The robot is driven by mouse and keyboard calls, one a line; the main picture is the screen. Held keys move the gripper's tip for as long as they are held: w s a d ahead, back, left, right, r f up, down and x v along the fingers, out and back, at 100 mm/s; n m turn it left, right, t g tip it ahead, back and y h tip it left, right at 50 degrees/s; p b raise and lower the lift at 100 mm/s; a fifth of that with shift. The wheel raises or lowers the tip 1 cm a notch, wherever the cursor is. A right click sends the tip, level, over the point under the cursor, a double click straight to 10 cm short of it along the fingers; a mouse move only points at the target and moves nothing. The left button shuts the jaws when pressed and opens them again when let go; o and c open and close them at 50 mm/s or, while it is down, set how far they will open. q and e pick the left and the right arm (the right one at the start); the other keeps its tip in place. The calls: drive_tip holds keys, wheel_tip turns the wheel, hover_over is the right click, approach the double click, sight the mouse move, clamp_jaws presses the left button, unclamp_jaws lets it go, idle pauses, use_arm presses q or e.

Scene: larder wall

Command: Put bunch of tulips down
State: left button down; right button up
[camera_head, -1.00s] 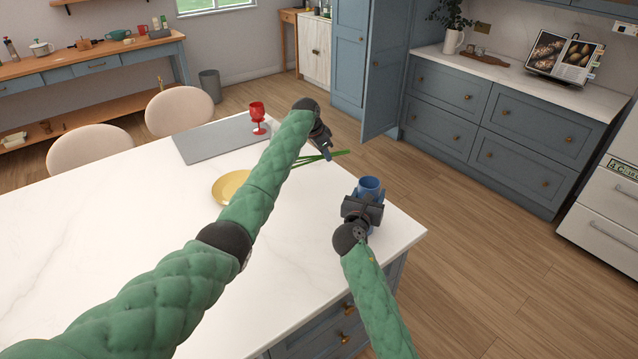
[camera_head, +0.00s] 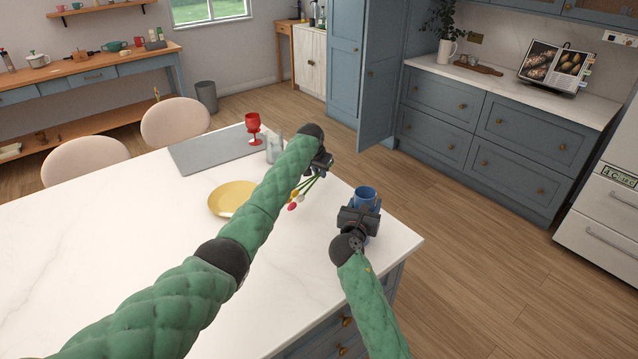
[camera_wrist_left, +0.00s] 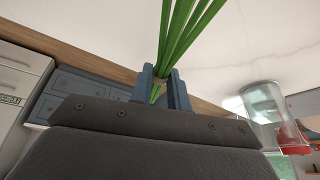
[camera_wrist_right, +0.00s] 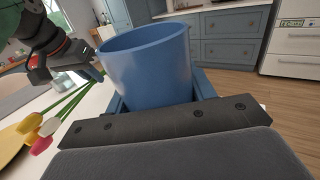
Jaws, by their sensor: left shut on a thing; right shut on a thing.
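The bunch of tulips (camera_head: 304,190) has green stems and red, white and yellow heads. My left gripper (camera_head: 322,168) is shut on the stems near the far right part of the white island, and the heads hang down to the left, low over the top. I cannot tell whether they touch it. The stems (camera_wrist_left: 184,32) show between the fingers in the left wrist view, and the heads (camera_wrist_right: 36,130) in the right wrist view. My right gripper (camera_head: 357,212) is shut on a blue cup (camera_wrist_right: 150,65), upright near the island's right edge.
A yellow plate (camera_head: 228,197), a grey mat (camera_head: 205,152), a red goblet (camera_head: 253,124) and a clear glass (camera_head: 274,148) stand on the island (camera_head: 130,235), left of and behind my left gripper. The front left of the top is clear.

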sight(319, 188)
use_arm(q)
drive_tip(key=shift+f, duration=2.15)
drive_tip(key=c, duration=1.3)
unclamp_jaws()
drive_tip(key=shift+f, duration=0.15)
drive_tip(key=shift+c, duration=0.2)
drive_tip(key=v, duration=1.2)
use_arm(e)
drive_tip(key=o, duration=1.2)
drive_tip(key=shift+o, duration=0.2)
